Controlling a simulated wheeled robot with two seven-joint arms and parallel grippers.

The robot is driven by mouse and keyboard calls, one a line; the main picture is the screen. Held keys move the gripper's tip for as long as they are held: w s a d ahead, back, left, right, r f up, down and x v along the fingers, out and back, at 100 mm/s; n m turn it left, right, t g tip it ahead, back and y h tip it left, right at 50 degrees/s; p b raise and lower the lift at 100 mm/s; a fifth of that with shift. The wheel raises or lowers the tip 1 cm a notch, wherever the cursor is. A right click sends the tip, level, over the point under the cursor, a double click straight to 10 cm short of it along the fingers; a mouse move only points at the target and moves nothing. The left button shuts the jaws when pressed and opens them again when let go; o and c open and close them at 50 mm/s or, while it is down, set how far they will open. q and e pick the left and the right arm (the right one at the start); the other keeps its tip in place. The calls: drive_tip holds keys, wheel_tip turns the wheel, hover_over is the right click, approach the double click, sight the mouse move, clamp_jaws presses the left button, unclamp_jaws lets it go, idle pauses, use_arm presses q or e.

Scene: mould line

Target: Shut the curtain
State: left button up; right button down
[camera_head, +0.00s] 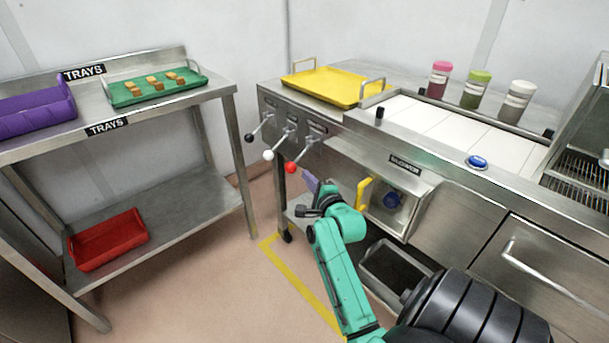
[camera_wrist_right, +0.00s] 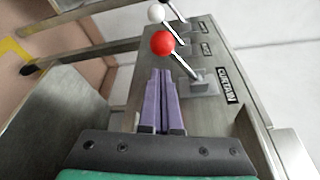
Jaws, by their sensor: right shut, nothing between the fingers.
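The curtain lever ends in a red knob (camera_head: 291,167) and sticks out down and to the left from the front of the steel machine. In the wrist view its red knob (camera_wrist_right: 163,43) is just beyond my fingertips, and its rod runs to a slot beside a label reading CURTAIN (camera_wrist_right: 227,86). My right gripper (camera_head: 309,180) is just right of and slightly below the knob in the head view. Its purple fingers (camera_wrist_right: 163,74) are shut together with nothing between them. I cannot tell whether they touch the knob. My left gripper is not in view.
A white-knobbed lever (camera_head: 268,155) and a black-knobbed lever (camera_head: 249,138) sit beside the red one. An open blower compartment with a yellow handle (camera_head: 363,192) is to the right. A yellow tray (camera_head: 333,86) lies on top. The tray rack (camera_head: 172,190) stands left, with open floor between.

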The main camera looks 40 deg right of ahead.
sight(300, 156)
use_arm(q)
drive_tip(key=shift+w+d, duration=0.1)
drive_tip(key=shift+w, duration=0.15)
use_arm(e)
drive_tip(key=x, duration=0.2)
drive_tip(key=shift+w+d, duration=0.1)
drive_tip(key=shift+w, duration=0.2)
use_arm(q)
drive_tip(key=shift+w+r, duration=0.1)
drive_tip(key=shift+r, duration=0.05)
